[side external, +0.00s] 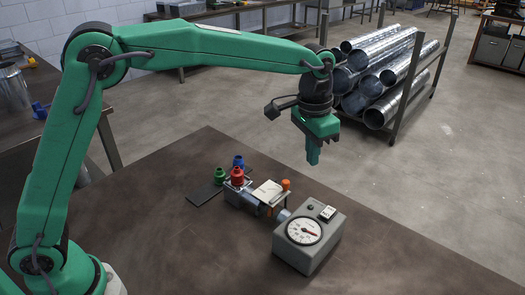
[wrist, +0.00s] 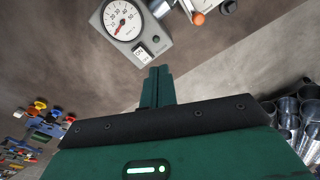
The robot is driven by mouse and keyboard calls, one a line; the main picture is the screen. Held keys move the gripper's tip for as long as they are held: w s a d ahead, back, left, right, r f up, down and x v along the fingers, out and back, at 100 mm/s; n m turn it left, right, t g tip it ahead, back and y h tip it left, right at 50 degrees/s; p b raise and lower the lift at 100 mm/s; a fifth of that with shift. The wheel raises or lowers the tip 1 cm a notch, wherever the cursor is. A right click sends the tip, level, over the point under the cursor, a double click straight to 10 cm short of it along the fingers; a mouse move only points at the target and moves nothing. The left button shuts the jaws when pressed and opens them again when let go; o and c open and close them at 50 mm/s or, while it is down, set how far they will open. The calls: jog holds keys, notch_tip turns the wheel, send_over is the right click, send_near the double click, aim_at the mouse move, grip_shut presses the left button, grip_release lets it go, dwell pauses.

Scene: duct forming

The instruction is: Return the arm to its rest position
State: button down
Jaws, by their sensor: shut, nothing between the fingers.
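My green arm reaches out over the brown table (side external: 165,245), with its elbow high at the left. My gripper (side external: 313,158) points down and hangs in the air above the table's back edge, touching nothing. It is shut and empty. In the wrist view its green fingers (wrist: 156,80) are together. A grey gauge box (side external: 308,236) with a round white dial stands on the table below and in front of the gripper. It also shows in the wrist view (wrist: 135,48), just beyond the fingertips.
Beside the gauge box are a small device with an orange knob (side external: 286,184), and red (side external: 237,177), green (side external: 221,175) and blue (side external: 239,162) fittings. A dark flat plate (side external: 204,195) lies left of them. A rack of shiny metal ducts (side external: 385,75) stands behind. The table's front is clear.

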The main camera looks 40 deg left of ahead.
jog(key=s+a+r+n+t, duration=0.1)
jog(key=s+a+r, duration=0.5)
jog(key=a, duration=0.2)
jog(key=s+a+f+n+t, duration=0.1)
jog(key=s+a+n+t, duration=0.1)
jog(key=s+a, duration=0.4)
jog(key=s+a+f+n+t, duration=0.1)
jog(key=s+a, duration=0.6)
jog(key=s, duration=0.8)
jog(key=shift+f+n+t, duration=0.4)
jog(key=shift+n, duration=0.1)
jog(key=shift+r, duration=0.1)
jog(key=w+d+r+m+g, duration=0.25)
jog(key=w+d+m, duration=0.25)
jog(key=w+m, duration=0.35)
jog(key=w+d+r+m+g, duration=0.1)
jog(key=w+d+r+m, duration=0.35)
jog(key=w+m, duration=0.45)
jog(key=w+d+f+m+g, duration=0.1)
jog(key=w+d+f+m, duration=0.3)
jog(key=d+m, duration=0.4)
jog(key=w+d+f+m+g, duration=0.1)
jog(key=w+d+f+m, duration=0.3)
jog(key=d+m, duration=0.5)
jog(key=shift+w+f+m, duration=0.25)
jog(key=shift+w+m, duration=0.5)
jog(key=shift+w, duration=0.1)
